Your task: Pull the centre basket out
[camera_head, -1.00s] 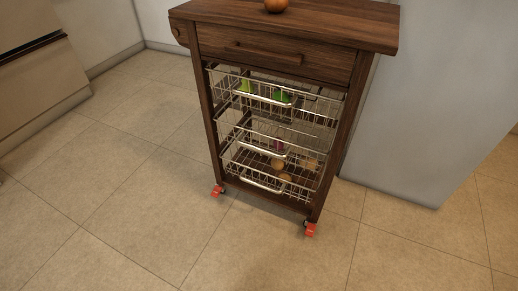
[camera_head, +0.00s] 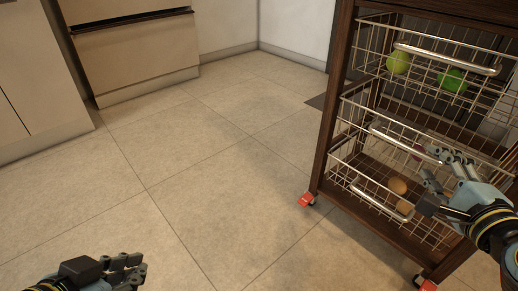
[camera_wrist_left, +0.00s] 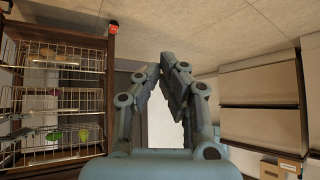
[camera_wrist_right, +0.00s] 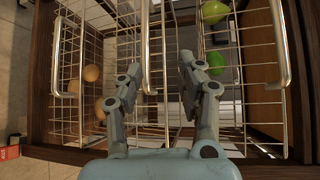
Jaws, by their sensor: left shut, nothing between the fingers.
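The centre basket (camera_head: 358,120) is a wire basket in the dark wooden trolley, with a bar handle (camera_head: 392,137) across its front. In the right wrist view the centre handle (camera_wrist_right: 146,40) runs upright in the picture, between the fingertips' lines. My right gripper (camera_head: 436,168) is open at the right end of this handle and hides part of it. It also shows open in the right wrist view (camera_wrist_right: 160,64); I cannot tell whether it touches the bar. My left gripper (camera_head: 138,268) is shut and empty over the floor, away from the trolley; it also shows in the left wrist view (camera_wrist_left: 175,68).
The top basket (camera_head: 372,35) holds green produce (camera_head: 452,79). The bottom basket (camera_head: 340,171) holds round brown items (camera_head: 397,186). The trolley stands on casters with red parts (camera_head: 307,200). Tiled floor (camera_head: 215,180) is clear to its left; cabinets (camera_head: 135,55) stand further back.

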